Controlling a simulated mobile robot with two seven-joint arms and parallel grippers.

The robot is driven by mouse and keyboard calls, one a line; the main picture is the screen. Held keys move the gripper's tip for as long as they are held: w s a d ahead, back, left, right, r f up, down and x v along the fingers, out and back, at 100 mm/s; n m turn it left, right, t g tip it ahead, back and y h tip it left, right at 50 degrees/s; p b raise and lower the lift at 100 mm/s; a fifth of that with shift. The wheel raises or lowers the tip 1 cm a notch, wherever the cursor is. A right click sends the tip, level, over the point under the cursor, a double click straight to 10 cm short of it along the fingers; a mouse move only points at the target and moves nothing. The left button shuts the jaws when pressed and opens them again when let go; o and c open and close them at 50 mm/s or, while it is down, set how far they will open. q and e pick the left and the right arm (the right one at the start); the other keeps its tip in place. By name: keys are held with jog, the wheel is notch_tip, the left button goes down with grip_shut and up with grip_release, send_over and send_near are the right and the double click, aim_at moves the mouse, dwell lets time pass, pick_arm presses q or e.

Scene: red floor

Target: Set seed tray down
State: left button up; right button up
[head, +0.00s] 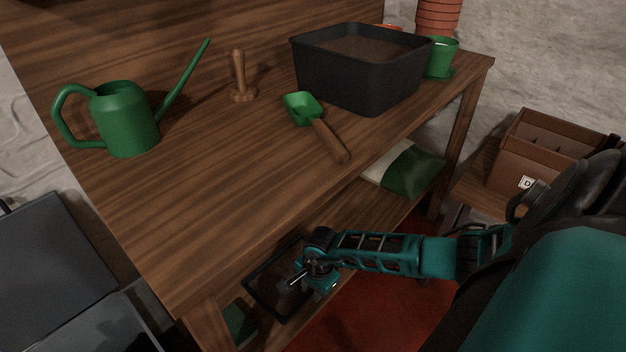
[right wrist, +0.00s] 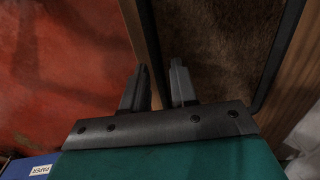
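The seed tray (head: 253,292) is a shallow black tray with dark brown soil. In the head view it is at the near end of the lower shelf under the bench, level and partly hidden by my right gripper (head: 293,281). In the right wrist view the tray's black rim (right wrist: 145,28) runs down between the two fingers of my right gripper (right wrist: 162,78), with soil to its right. The fingers stand apart, with a gap beside the rim. My left gripper is not in view.
The bench top holds a green watering can (head: 127,120), a wooden dibber (head: 240,80), a trowel (head: 318,128), a large black soil tub (head: 345,82) and a green pot (head: 441,57). The lower shelf (head: 345,213) has free room between the tray and a green-white bag (head: 408,172).

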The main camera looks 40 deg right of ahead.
pick_arm(q)
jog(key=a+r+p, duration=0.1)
jog(key=p, duration=0.2)
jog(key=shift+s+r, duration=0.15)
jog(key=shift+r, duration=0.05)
pick_arm(e)
notch_tip(320, 180, up, 8)
jog(key=s, duration=0.1)
jog(key=shift+f, duration=0.15)
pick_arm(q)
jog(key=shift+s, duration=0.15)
pick_arm(e)
jog(key=shift+s, duration=0.1)
